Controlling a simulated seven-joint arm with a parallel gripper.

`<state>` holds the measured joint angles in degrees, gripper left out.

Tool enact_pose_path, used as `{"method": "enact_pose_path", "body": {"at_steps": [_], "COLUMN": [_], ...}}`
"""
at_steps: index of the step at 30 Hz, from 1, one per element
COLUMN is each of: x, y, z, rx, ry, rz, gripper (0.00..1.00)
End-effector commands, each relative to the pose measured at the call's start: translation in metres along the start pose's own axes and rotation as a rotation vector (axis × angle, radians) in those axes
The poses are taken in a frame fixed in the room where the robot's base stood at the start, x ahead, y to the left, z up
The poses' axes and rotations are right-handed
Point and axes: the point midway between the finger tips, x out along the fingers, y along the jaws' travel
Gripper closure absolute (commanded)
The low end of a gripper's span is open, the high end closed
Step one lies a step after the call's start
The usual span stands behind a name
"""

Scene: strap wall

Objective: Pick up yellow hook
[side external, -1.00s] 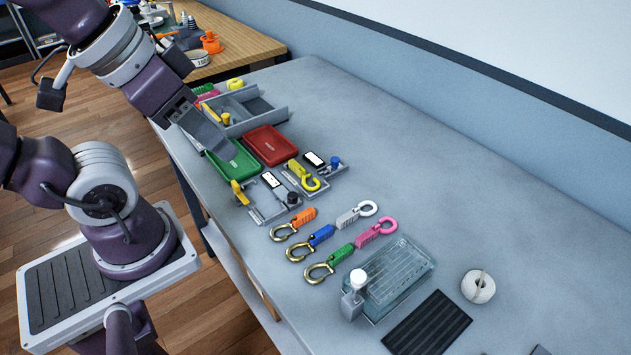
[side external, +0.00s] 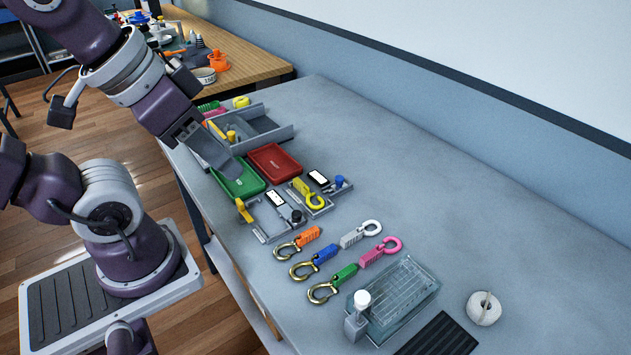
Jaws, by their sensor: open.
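The yellow hook (side external: 313,199) lies on a small grey fixture (side external: 324,210) on the table, right of the green tray and below the red tray. Its yellow body is at the upper left and its round hook end at the lower right. My gripper (side external: 232,168) hangs above the green tray (side external: 244,184), left of the yellow hook and apart from it. It is open, and nothing shows between its fingers, though the fingers are seen edge-on.
A red tray (side external: 275,163) and a grey divided bin (side external: 265,128) stand behind. Orange (side external: 304,238), blue (side external: 318,258), white (side external: 357,235), green (side external: 341,277) and pink (side external: 378,253) hooks lie in front. A clear case (side external: 398,295) is nearer. The table's right side is mostly free.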

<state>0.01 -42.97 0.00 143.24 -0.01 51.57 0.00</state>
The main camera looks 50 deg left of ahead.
Motion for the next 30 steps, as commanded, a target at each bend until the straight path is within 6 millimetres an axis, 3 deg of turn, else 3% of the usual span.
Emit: {"method": "enact_pose_path", "body": {"at_steps": [22, 26, 30], "x": [0.001, 0.019, 0.076], "y": [-0.001, -0.010, -0.039], "z": [-0.004, -0.038, -0.095], "rx": [-0.021, -0.227, -0.633], "ry": [-0.008, -0.082, -0.200], "rz": [-0.002, -0.020, -0.086], "gripper": [0.60, 0.60, 0.60]}}
